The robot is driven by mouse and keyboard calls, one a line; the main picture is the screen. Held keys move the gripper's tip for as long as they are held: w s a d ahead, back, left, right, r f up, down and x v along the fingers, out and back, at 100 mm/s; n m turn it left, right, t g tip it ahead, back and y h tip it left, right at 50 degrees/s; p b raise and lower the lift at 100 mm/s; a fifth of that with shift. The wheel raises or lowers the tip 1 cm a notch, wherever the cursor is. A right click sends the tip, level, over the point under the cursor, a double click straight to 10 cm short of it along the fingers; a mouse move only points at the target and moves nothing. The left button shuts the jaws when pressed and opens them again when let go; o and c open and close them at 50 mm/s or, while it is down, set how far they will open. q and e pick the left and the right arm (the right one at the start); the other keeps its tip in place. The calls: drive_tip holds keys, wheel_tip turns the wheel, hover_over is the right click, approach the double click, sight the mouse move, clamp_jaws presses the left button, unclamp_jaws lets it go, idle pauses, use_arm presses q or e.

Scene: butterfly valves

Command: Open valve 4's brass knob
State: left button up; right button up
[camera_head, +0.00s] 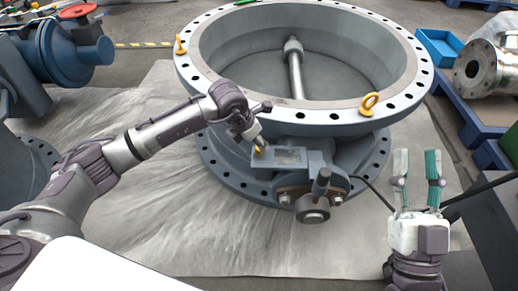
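A large grey butterfly valve (300,118) with a wide bolted flange lies in the middle; no number shows on it. A small brass-coloured piece (260,151), perhaps the brass knob, shows at the left end of the grey housing (287,158) on the valve's front side. My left gripper (255,138) points down at this piece and partly covers it. I cannot tell whether its fingers touch it or are closed. My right gripper (419,182) points up at the lower right, with its teal-padded fingers apart and nothing between them.
A dark lever or stem (320,186) sticks out below the housing. Yellow eyebolts (369,104) stand on the flange rim. A blue valve (72,52) stands at upper left. A blue pallet (470,110) with a metal flanged pipe is at right. A grey sheet (190,225) covers the floor.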

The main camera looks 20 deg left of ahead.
use_arm(q)
drive_tip(key=shift+b+x, duration=0.35)
drive_tip(key=shift+x, duration=1.3)
use_arm(e)
drive_tip(key=s+r+t+y, duration=0.1)
drive_tip(key=s+r+t, duration=0.1)
drive_tip(key=s+r, duration=0.1)
drive_tip(key=shift+d+t, duration=0.15)
drive_tip(key=shift+t, duration=0.25)
use_arm(q)
clamp_jaws()
